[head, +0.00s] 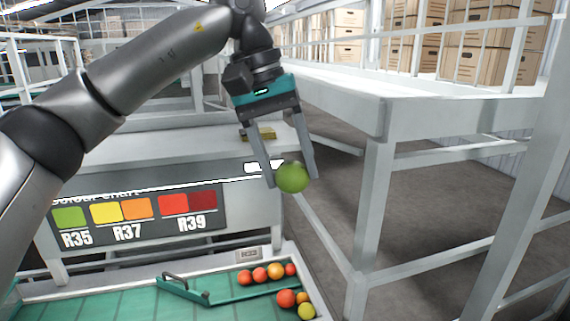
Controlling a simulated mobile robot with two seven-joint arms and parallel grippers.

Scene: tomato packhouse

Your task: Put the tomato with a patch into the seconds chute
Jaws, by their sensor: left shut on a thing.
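A green tomato (292,178) hangs between the fingertips of my left gripper (291,181), which is shut on it. The gripper points down and holds the tomato in the air, in front of the grey bench. No patch can be made out on the side of this tomato that shows. Several red, orange and yellow-green tomatoes (286,298) lie at the right end of the green tray below. I see nothing I can name surely as the seconds chute. My right gripper is not in view.
The green tray (120,302) has a raised green divider with a handle (175,277). A colour chart (137,222) is on the bench front behind it. A white rack frame (377,205) stands to the right, with cardboard boxes (347,45) behind. Grey floor shows beneath the rack.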

